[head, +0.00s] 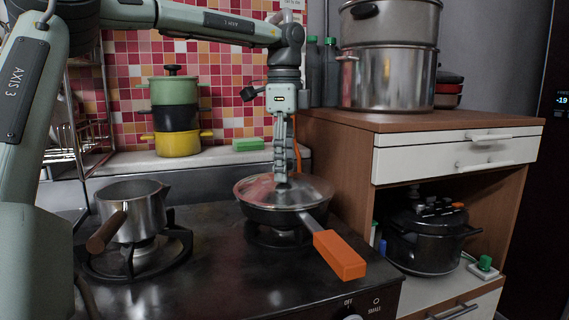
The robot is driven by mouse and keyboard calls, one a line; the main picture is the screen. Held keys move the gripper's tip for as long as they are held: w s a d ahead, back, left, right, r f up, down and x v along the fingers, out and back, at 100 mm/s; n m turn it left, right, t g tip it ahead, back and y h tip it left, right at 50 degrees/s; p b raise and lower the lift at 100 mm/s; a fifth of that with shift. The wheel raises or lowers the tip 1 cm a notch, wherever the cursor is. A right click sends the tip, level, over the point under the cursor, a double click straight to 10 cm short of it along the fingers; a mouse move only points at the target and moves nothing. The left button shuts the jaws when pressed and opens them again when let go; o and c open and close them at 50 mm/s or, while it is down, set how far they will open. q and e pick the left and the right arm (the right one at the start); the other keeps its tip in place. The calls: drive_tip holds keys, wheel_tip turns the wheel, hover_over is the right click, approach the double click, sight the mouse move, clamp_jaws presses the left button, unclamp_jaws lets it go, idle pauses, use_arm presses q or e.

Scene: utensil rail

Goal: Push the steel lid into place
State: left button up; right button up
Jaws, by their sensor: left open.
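The steel lid (305,192) lies over a dark frying pan (262,216) on the right burner of the stove. The lid looks roughly level, and I cannot tell whether it sits fully on the rim. The pan's orange handle (340,256) points toward the front right. My left gripper (281,180) points straight down at the lid, with its fingertips at or just above the lid's middle. It is open, and its fingers are seen nearly edge-on. The lid's knob is hidden behind the fingers, if there is one. My right gripper is not in view.
A steel saucepan (146,213) with a wooden handle stands on the left burner. Stacked coloured pots (176,118) and a green sponge (248,145) are on the back ledge. A wooden cabinet (338,165) with large steel pots (388,78) stands close on the right.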

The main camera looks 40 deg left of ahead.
use_arm(q)
wheel_tip(320, 180, up, 12)
idle(0.5)
